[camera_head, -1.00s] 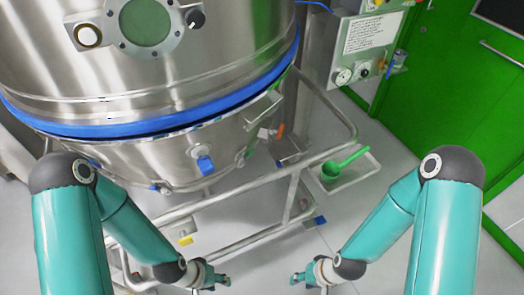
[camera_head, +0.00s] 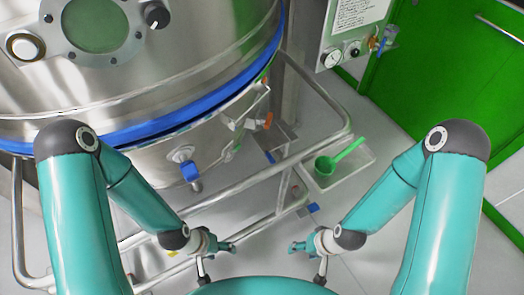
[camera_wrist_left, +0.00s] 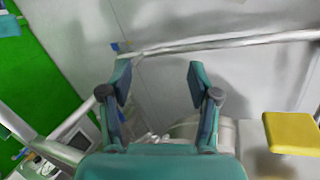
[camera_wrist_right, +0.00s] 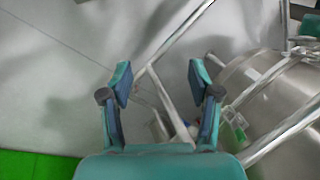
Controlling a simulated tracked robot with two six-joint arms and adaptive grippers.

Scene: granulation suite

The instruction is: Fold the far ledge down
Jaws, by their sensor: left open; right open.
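No part is plainly recognisable as the far ledge. A pale, shallow tray-like surface (camera_head: 356,161) lies beyond the frame rail at the right in the head view, with a green scoop (camera_head: 326,165) on it. I cannot tell whether it is hinged. My left gripper (camera_head: 233,245) is open and empty near the lower frame, and its fingers also show apart in the left wrist view (camera_wrist_left: 158,78). My right gripper (camera_head: 293,247) is open and empty to its right, over the floor. Its spread fingers show in the right wrist view (camera_wrist_right: 160,78).
A steel vessel (camera_head: 200,85) with a blue band fills the upper left. A tubular steel rail (camera_head: 250,180) runs around its base, with a blue-handled valve (camera_head: 188,168) above. A control panel (camera_head: 352,25) and green door (camera_head: 440,80) stand at right.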

